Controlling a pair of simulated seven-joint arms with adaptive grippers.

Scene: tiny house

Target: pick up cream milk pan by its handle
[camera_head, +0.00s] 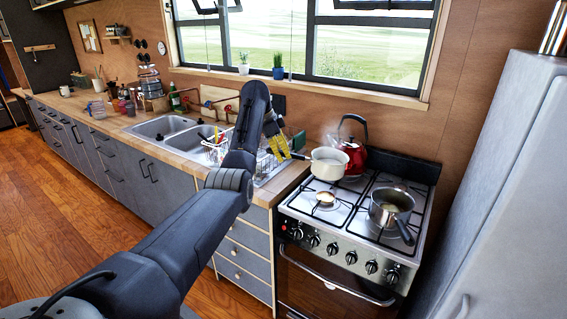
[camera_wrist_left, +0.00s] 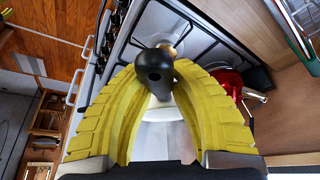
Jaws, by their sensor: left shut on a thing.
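The cream milk pan (camera_head: 328,168) is at the back left of the stove in the head view, upright, with its dark handle pointing left. I cannot tell whether its base touches the grate. My left gripper (camera_head: 283,147) reaches in from the left with its yellow fingers at the handle. In the left wrist view, the yellow fingers of the left gripper (camera_wrist_left: 160,75) are closed around the black handle (camera_wrist_left: 154,72). The handle and fingers hide most of the pan there. My right gripper is not in view.
A red kettle (camera_head: 353,152) stands close behind the pan. A steel saucepan (camera_head: 390,208) sits on the right of the stove (camera_head: 340,250). The counter with sinks (camera_head: 165,127) and a dish rack lies left. A grey fridge (camera_head: 490,180) is at the right.

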